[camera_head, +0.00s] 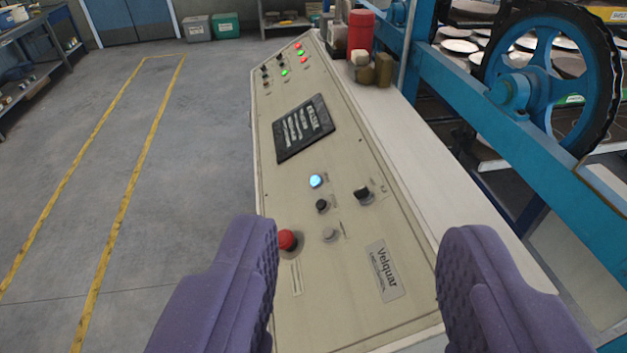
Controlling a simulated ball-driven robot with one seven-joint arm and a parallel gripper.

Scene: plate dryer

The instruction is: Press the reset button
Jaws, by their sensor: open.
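A long beige control panel (345,225) slopes away from me in the middle of the view. On its near part are a blue lit button (316,181), a small black button or knob (322,205), a black knob (363,194), a grey button (329,234) and a red mushroom button (288,240). The small labels beside them are too blurred to read, so I cannot tell which is the reset button. My gripper (357,235) is open and empty, its purple padded fingers on either side of the panel's near end. The left finger's tip is beside the red button in the picture.
A dark display plate (303,129) and several small lights and knobs sit farther up the panel. A red cylinder (361,30) stands behind its far end. Blue machinery with a wheel (535,75) fills the right. Open grey floor with yellow lines lies left.

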